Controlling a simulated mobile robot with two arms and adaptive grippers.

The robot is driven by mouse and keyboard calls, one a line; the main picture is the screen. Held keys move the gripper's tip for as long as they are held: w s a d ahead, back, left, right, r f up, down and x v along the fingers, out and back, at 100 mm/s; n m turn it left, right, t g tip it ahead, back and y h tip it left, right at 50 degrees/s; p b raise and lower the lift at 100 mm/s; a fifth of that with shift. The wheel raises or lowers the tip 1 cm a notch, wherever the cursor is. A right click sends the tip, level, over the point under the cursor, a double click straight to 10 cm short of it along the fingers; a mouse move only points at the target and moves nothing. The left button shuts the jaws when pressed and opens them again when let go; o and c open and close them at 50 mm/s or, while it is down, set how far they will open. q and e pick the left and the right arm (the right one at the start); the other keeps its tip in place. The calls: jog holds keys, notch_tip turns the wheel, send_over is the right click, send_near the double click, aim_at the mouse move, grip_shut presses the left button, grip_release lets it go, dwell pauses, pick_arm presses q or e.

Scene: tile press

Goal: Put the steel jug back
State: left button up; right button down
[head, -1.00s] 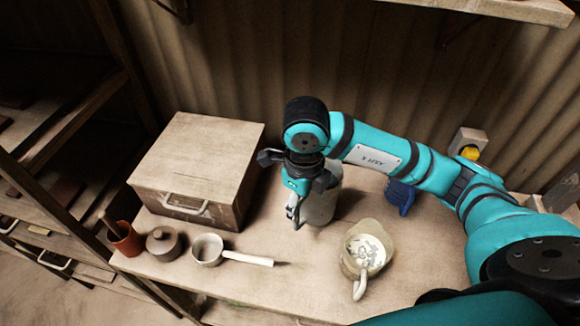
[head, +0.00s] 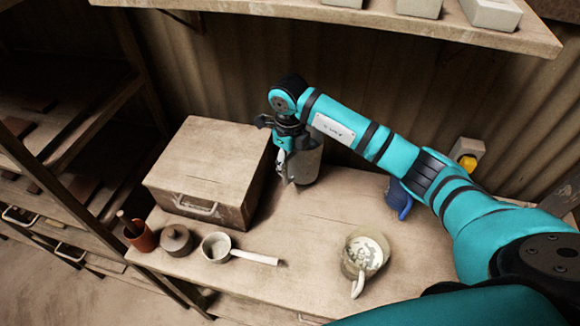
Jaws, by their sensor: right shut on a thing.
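The steel jug (head: 306,164) is a grey, rounded vessel near the back of the worktop, just right of the large wooden box. My right gripper (head: 283,167) is shut on it at its left side. The gripper and wrist hide its top and part of its left side. It looks upright; I cannot tell whether its base touches the worktop. My left gripper is not in view.
The wooden box (head: 205,168) stands close on the left. A cream jug (head: 364,253) and blue object (head: 398,197) stand right. The middle worktop (head: 310,225) is clear. A shelf (head: 370,19) hangs above.

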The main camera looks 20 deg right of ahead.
aim_at(290, 181)
notch_tip(290, 181, down, 2)
jog(key=shift+s+f+p, duration=0.1)
jog(key=shift+f+p, duration=0.15)
jog(key=shift+p, duration=0.4)
jog(key=shift+f, duration=0.2)
jog(key=c, duration=1.1)
grip_release()
jog(key=shift+f, duration=0.2)
jog(key=o, duration=0.5)
jog(key=shift+s, duration=0.1)
jog(key=shift+r, duration=0.1)
